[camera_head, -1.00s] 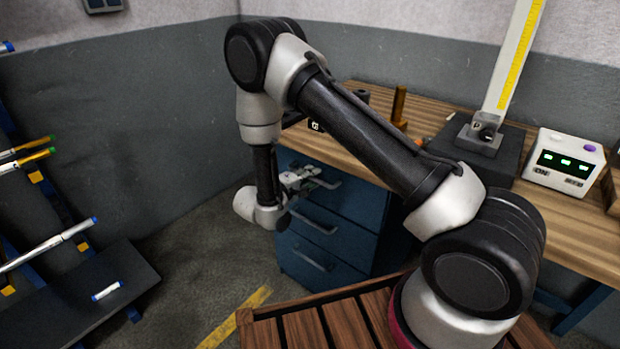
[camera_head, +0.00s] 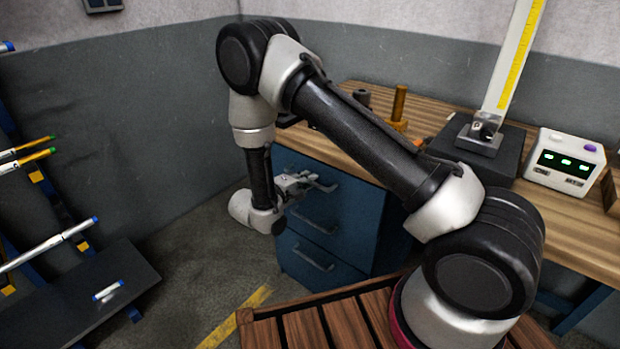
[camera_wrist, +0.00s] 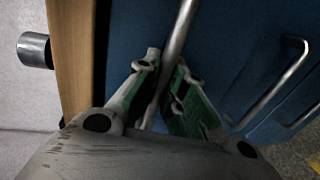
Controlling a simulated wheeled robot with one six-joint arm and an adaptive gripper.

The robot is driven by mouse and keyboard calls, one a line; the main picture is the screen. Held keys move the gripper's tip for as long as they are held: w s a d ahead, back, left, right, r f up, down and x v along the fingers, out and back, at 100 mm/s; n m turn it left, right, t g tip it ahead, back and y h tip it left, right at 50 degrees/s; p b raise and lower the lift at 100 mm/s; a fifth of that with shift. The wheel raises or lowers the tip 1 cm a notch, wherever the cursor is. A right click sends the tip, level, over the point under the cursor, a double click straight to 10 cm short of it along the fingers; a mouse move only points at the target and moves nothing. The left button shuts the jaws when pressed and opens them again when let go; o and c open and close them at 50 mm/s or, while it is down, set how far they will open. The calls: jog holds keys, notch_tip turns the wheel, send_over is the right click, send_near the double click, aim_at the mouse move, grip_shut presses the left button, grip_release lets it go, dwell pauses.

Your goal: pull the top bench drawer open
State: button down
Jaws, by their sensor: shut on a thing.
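The blue bench drawer unit (camera_head: 322,262) stands under the wooden bench top, with several drawers that have metal bar handles. My gripper (camera_head: 298,184) is at the top drawer (camera_head: 345,202), at the left end of its handle (camera_head: 325,187). In the wrist view, my gripper's green-padded fingers (camera_wrist: 167,88) are on either side of the top drawer's handle (camera_wrist: 182,30) and shut on it. The drawer front shows as a blue face (camera_wrist: 235,45) behind the fingers. I cannot tell whether the top drawer stands out from the unit; my arm hides part of it.
A lower drawer handle (camera_wrist: 275,85) runs beside the gripper in the wrist view. The bench top (camera_head: 440,112) carries a height gauge (camera_head: 487,140) and a white display box (camera_head: 565,162). A dark rack (camera_head: 85,300) stands left. Floor lies clear left of the drawers.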

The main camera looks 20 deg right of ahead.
jog(key=f+v, duration=0.3)
jog(key=v, duration=1.4)
jog(key=a+f+v, duration=0.1)
jog(key=f+v, duration=0.3)
jog(key=v, duration=1.4)
jog(key=shift+s+a+f, duration=0.2)
jog(key=shift+s+a, duration=0.1)
jog(key=shift+s, duration=0.2)
jog(key=c, duration=1.5)
grip_release()
jog(key=v, duration=1.2)
